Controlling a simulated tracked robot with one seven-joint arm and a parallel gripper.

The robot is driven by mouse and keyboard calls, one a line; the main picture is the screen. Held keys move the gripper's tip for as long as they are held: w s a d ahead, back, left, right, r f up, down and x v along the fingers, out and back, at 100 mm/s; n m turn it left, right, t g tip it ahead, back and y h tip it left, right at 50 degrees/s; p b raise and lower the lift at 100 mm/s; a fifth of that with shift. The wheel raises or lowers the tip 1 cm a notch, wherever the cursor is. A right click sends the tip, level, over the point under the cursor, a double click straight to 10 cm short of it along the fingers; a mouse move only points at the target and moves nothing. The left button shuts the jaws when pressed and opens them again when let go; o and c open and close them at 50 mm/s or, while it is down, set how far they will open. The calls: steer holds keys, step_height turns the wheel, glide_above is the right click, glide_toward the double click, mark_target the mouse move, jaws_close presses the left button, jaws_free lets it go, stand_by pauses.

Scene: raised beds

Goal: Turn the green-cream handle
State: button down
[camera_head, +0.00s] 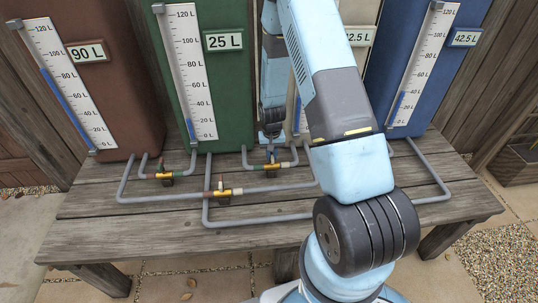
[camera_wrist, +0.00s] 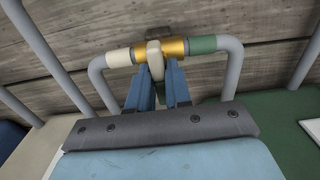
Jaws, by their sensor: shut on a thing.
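The green-cream valve is a brass body (camera_wrist: 174,48) on a grey pipe, with a cream band (camera_wrist: 118,57) on its left and a green band (camera_wrist: 203,44) on its right in the wrist view. Its pale handle (camera_wrist: 155,60) lies across the brass body. My gripper (camera_wrist: 159,74) has its two blue fingers on either side of the handle, shut on it; the fingers hide its lower part. In the head view my gripper (camera_head: 272,128) reaches down to this valve (camera_head: 272,166), between the green and cream tanks.
Two other brass valves (camera_head: 164,175) (camera_head: 222,192) sit close by on grey pipes over the wooden table (camera_head: 150,225). Behind stand a brown tank (camera_head: 110,110), a green tank (camera_head: 232,90), a cream tank and a blue tank (camera_head: 425,75), with level gauges. My arm hides part of them.

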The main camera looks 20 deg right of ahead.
steer(key=n, duration=0.4)
steer(key=shift+a, duration=0.2)
steer(key=n, duration=1)
steer(key=shift+w+d, duration=0.1)
steer(key=shift+d, duration=0.1)
steer(key=shift+d+r+n, duration=0.1)
steer(key=shift+n, duration=1.2)
steer(key=shift+w+d, duration=0.1)
steer(key=shift+w, duration=0.05)
steer(key=c, duration=1.4)
jaws_free()
steer(key=o, duration=0.3)
steer(key=shift+a, duration=0.2)
step_height(320, 180, up, 14)
steer(key=shift+f, duration=0.2)
